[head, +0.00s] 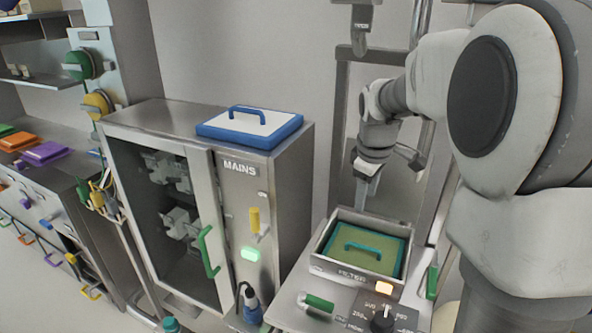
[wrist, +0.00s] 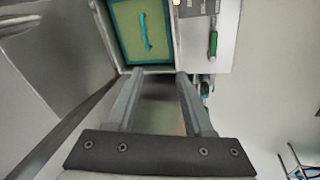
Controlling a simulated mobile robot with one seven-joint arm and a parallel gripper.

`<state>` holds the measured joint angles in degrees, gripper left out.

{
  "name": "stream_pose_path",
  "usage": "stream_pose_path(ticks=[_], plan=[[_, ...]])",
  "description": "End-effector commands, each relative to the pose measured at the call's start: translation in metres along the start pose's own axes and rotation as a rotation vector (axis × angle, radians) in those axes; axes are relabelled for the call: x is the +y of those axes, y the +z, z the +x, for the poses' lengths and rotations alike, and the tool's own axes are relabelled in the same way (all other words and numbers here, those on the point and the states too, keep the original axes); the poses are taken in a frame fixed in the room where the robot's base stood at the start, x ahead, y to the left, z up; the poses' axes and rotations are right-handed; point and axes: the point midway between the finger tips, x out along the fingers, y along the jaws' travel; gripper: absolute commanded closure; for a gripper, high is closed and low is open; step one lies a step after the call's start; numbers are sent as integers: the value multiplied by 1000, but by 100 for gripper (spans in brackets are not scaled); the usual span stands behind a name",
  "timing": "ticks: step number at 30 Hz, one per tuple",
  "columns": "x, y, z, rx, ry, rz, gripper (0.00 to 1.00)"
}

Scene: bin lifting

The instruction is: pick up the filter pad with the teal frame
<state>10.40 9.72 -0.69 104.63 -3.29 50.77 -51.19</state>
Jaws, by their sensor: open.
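The filter pad (head: 366,243) is a green square with a teal frame and a teal arched handle. It lies inside an open metal tray (head: 318,262) labelled FILTER, at the lower right of the head view. In the wrist view the pad (wrist: 127,32) is at the top, with its handle upward in the picture. My gripper (wrist: 158,75) is open and empty, its two fingers apart, just short of the tray in the wrist view. In the head view my gripper (head: 366,188) hangs behind and above the tray's back edge, not touching the pad.
A steel MAINS cabinet (head: 240,200) stands left of the tray, with a blue-framed white pad (head: 250,126) on top. A metal frame (head: 342,120) rises behind the tray.

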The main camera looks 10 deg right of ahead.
Motion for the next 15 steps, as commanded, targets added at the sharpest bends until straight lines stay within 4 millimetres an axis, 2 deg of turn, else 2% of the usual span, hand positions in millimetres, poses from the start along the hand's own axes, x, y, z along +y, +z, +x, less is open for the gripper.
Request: stream_pose_path(ticks=[1, 6, 9, 15], plan=[[10, 0, 21, -16, -11, -34, 48], [37, -2, 67, -46, -34, -152, 48], [47, -2, 87, -57, -45, -201, 48], [56, -1, 107, -66, -55, -247, 48]])
